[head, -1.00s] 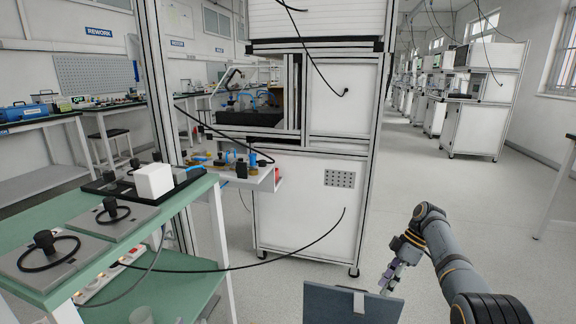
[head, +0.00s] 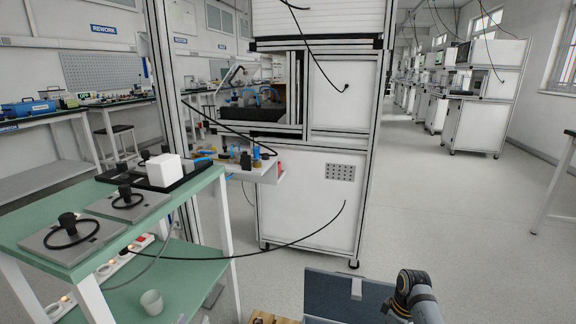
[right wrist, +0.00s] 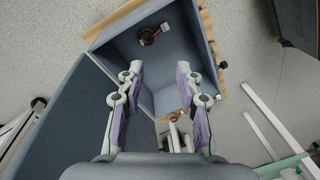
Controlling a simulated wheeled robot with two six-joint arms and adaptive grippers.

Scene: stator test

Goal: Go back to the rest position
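An open box with blue-grey lining and a wooden rim (right wrist: 207,28) fills the upper middle of the right wrist view. A dark ring with a copper-coloured part (right wrist: 149,38) lies inside it, probably the stator, beside a small pale piece. The box's raised lid (head: 333,294) shows at the bottom of the head view. My right gripper (right wrist: 160,82) is open, with nothing between its purple-padded fingers, over the box and lid area. In the head view my right arm comes in at lower right, its gripper mostly cut off. My left gripper is in neither current view.
A green bench (head: 195,190) with grey fixture plates (head: 70,238), a white cube (head: 163,170) and a lower shelf holding a cup (head: 152,302) stands at left. A tall white cabinet (head: 310,205) stands ahead.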

